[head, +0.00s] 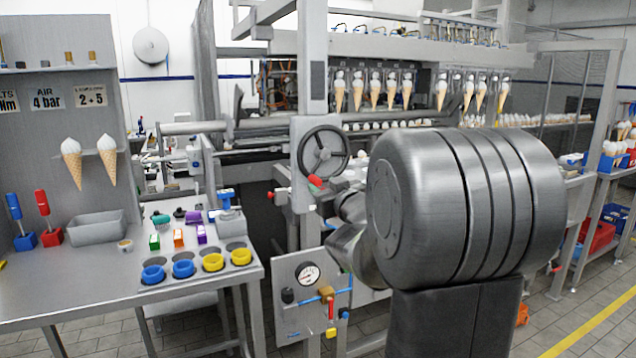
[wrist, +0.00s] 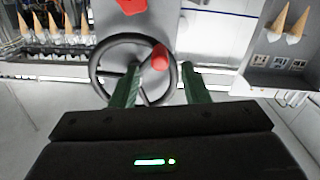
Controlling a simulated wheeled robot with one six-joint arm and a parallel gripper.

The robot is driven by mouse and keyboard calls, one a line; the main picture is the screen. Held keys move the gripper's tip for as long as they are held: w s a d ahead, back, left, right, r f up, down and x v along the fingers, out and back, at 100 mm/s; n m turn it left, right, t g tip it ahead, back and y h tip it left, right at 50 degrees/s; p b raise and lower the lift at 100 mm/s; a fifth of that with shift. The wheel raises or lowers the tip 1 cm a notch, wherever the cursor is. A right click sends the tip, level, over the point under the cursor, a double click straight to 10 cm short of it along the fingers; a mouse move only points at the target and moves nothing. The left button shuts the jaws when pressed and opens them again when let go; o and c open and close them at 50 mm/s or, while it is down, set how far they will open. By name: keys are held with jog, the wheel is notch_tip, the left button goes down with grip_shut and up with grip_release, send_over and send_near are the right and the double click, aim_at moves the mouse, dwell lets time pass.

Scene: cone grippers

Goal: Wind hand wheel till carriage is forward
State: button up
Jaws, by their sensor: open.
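The hand wheel (head: 324,151) is a dark ring with spokes on a grey upright post of the machine. Its red handle (head: 315,182) is at the lower part of the rim in the head view. In the wrist view the hand wheel (wrist: 104,62) is ahead of my gripper (wrist: 158,75). The red handle (wrist: 161,57) shows between my two green fingers, near their tips. The fingers are open and apart; I cannot tell whether they touch the handle. In the head view my arm hides the fingers. I cannot make out which part is the carriage.
A row of cones (head: 376,88) hangs in the machine behind the wheel. A steel workbench (head: 60,292) with coloured rings and blocks stands at the left. A gauge panel (head: 308,298) is below the wheel. A red knob (head: 270,195) sits left of the post.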

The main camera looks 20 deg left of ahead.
aim_at(319, 183)
jog(key=x, duration=0.5)
jog(key=shift+a, duration=0.1)
grip_shut()
